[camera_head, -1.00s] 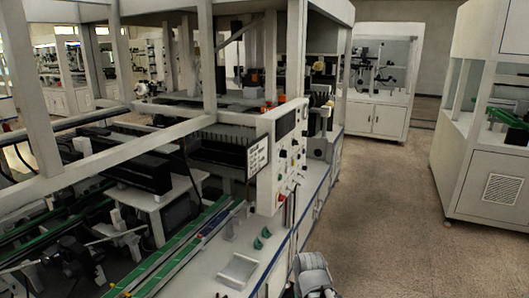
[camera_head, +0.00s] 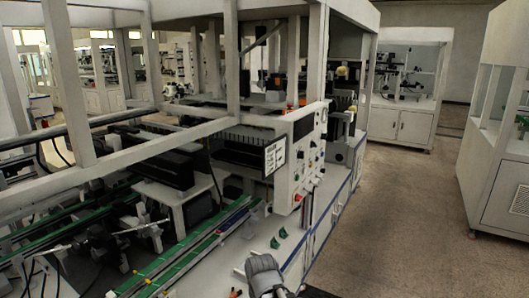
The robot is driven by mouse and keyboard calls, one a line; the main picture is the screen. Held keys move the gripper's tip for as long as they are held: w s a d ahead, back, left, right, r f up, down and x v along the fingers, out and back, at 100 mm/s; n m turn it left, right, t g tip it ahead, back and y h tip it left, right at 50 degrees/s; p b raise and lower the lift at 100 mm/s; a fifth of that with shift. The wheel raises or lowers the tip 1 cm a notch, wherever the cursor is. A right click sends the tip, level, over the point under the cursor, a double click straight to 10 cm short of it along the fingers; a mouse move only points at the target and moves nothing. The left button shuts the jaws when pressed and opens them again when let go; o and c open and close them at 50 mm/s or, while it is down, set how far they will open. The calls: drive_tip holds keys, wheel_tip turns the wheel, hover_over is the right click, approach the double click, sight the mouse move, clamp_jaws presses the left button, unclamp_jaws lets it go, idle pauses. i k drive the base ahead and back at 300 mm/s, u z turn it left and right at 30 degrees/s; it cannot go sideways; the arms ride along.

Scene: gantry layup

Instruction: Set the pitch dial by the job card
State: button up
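A white control panel (camera_head: 292,187) stands at the front corner of the gantry machine. It carries a dark screen (camera_head: 303,127), several small dark knobs and a red button (camera_head: 298,197). Which knob is the pitch dial is too small to tell. A dark-framed white card (camera_head: 274,157) hangs at the panel's left side; it may be the job card, but its print is unreadable. A grey part of my arm (camera_head: 265,272) shows at the bottom, below and left of the panel, well apart from it. My gripper's fingers are not visible.
Two small green pieces (camera_head: 274,242) lie on the white bench top below the panel. Green rails (camera_head: 190,257) run along its left. Frame posts and beams enclose the machine. Open floor (camera_head: 400,220) lies to the right, with white cabinets (camera_head: 402,122) beyond.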

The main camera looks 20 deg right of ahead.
sight(300, 154)
drive_tip(key=u, duration=1.4)
drive_tip(key=k, duration=0.55)
drive_tip(key=z, duration=1.5)
